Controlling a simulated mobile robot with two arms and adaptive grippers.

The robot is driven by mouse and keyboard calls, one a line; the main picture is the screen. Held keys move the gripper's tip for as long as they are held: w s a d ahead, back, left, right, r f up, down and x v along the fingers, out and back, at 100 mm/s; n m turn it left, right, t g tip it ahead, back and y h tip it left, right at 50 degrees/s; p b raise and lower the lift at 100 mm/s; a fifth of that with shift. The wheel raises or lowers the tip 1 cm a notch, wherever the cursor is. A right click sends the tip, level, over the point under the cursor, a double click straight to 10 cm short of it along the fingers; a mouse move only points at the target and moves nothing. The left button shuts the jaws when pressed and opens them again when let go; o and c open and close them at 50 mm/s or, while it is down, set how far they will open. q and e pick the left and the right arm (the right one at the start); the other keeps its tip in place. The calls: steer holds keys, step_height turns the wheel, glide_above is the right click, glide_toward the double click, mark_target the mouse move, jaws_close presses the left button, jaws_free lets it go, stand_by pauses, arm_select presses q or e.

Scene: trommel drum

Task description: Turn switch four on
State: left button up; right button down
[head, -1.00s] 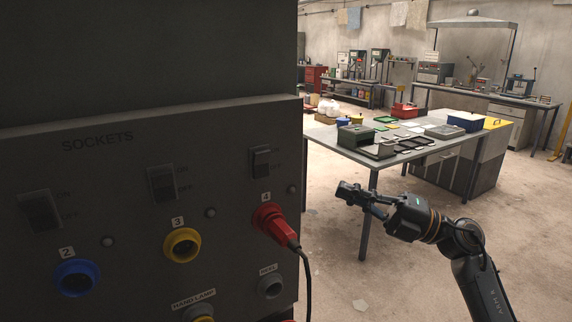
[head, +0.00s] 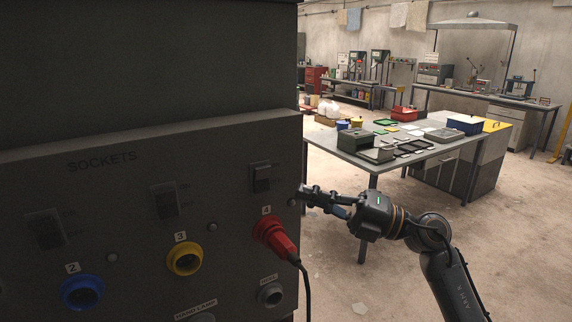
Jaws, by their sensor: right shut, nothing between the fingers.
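Switch four (head: 262,177) is a dark rocker in a grey frame, with ON and OFF marks beside it, above the red socket labelled 4. A red plug (head: 275,238) with a black cable sits in that socket. I cannot tell for sure which way the rocker is set. My right gripper (head: 304,194) is shut and empty, at the panel's right edge, right of and slightly below switch four. It appears apart from the switch. My left gripper is not in view.
The dark sockets panel (head: 120,208) fills the left side. It has switches above the yellow socket 3 (head: 184,258) and blue socket 2 (head: 83,291). A workbench (head: 350,158) with trays and boxes stands behind my right arm. Open floor (head: 400,270) lies right of the panel.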

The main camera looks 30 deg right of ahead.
mark_target(265, 169)
steer(key=shift+w+a+r+p, duration=0.35)
steer(key=shift+w+p, duration=0.1)
steer(key=shift+w, duration=0.5)
steer(key=shift+w+a+r+p, duration=0.35)
steer(key=shift+w+p, duration=0.1)
steer(key=shift+w, duration=0.45)
steer(key=shift+w+a+r+p, duration=0.25)
steer(key=shift+w+r+p, duration=0.15)
steer(key=shift+w, duration=0.55)
steer(key=shift+w+r+p, duration=0.35)
steer(key=shift+w+r, duration=0.15)
steer(key=shift+w, duration=0.05)
steer(key=shift+f, duration=0.15)
